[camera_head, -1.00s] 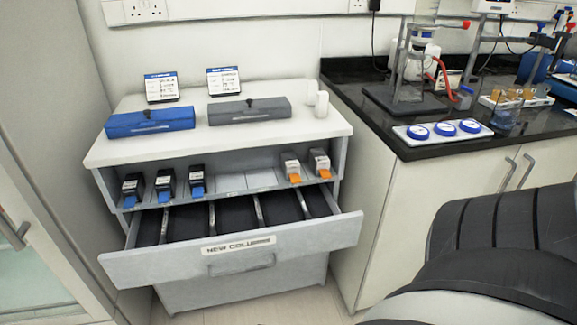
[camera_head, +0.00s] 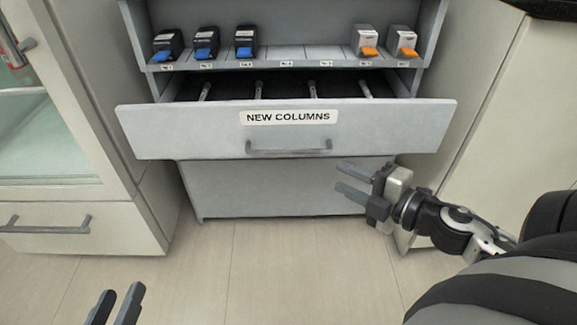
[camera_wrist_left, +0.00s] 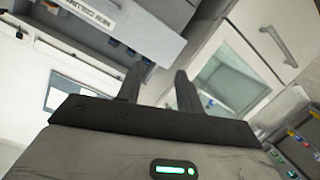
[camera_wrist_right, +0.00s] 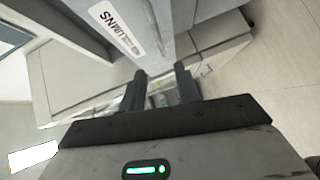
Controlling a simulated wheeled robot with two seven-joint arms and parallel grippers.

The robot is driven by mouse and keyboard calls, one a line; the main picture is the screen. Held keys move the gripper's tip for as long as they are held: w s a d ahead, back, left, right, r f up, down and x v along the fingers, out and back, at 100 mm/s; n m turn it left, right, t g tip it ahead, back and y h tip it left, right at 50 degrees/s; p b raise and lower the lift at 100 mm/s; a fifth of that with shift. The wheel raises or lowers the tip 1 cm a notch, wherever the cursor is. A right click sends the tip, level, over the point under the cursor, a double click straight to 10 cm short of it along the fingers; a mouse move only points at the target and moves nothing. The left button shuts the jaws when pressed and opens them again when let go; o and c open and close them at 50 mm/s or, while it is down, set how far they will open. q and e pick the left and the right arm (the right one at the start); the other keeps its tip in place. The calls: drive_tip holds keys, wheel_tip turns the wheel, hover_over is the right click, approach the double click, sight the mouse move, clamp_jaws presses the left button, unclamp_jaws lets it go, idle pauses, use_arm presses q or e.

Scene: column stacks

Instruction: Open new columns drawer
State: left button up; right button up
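The new columns drawer (camera_head: 380,125) is a grey drawer pulled out from the cabinet, with a white "NEW COLUMNS" label (camera_head: 289,117) and a grey bar handle (camera_head: 289,150). Dark compartments with light dividers show inside. My right gripper (camera_head: 352,179) is open and empty, below and to the right of the handle, apart from it. The labelled drawer front also shows in the right wrist view (camera_wrist_right: 122,28). My left gripper (camera_head: 118,304) is open and empty at the bottom left, well away from the drawer. Its fingers also show in the left wrist view (camera_wrist_left: 158,88).
Three dark column boxes with blue tips (camera_head: 206,45) and two pale ones with orange tips (camera_head: 385,42) stand on the shelf above the drawer. A plain lower front (camera_head: 280,188) is below. A glass-door cabinet (camera_head: 60,120) stands at left. The floor ahead is clear.

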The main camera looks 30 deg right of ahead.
sight(290, 153)
drive_tip(key=b+x, duration=0.2)
drive_tip(key=x, duration=1.3)
drive_tip(key=shift+w, duration=0.3)
drive_tip(key=shift+a, duration=0.1)
clamp_jaws()
